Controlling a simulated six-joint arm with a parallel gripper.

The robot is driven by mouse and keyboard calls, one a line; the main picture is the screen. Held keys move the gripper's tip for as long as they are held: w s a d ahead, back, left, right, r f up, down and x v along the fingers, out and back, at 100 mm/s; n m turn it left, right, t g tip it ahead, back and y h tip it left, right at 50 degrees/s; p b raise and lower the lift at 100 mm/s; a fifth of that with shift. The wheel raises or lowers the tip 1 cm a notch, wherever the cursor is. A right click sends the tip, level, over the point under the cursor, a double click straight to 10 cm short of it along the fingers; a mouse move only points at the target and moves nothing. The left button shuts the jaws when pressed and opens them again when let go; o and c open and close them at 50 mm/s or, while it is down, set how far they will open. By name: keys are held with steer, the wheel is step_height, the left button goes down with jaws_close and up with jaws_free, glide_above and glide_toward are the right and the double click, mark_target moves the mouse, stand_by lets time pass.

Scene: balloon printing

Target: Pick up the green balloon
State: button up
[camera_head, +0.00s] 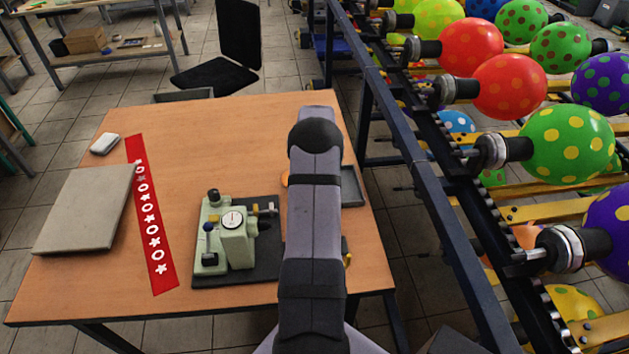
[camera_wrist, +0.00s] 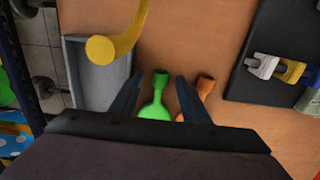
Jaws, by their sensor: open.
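The green balloon (camera_wrist: 155,108), deflated with a narrow neck, shows in the wrist view between the two fingers of my gripper (camera_wrist: 158,78). The fingers are open, one on each side of it, and no contact is visible. The lower end of the balloon is cut off by the dark gripper body. An orange balloon (camera_wrist: 205,84) lies just right of the right finger and is partly covered by it. In the head view my arm hides the green balloon and the gripper.
A grey tray (camera_wrist: 92,85) lies left of the fingers, with a yellow curved object (camera_wrist: 112,46) near it. A green press with a gauge (camera_head: 234,236) stands on a dark base (camera_head: 270,268). A grey box (camera_head: 85,208) and red strip (camera_head: 148,210) lie left. A balloon rack flanks the right.

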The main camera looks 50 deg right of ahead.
steer(key=shift+c, duration=0.7)
steer(key=c, duration=0.8)
steer(key=shift+o, duration=0.2)
steer(key=shift+r, duration=0.15)
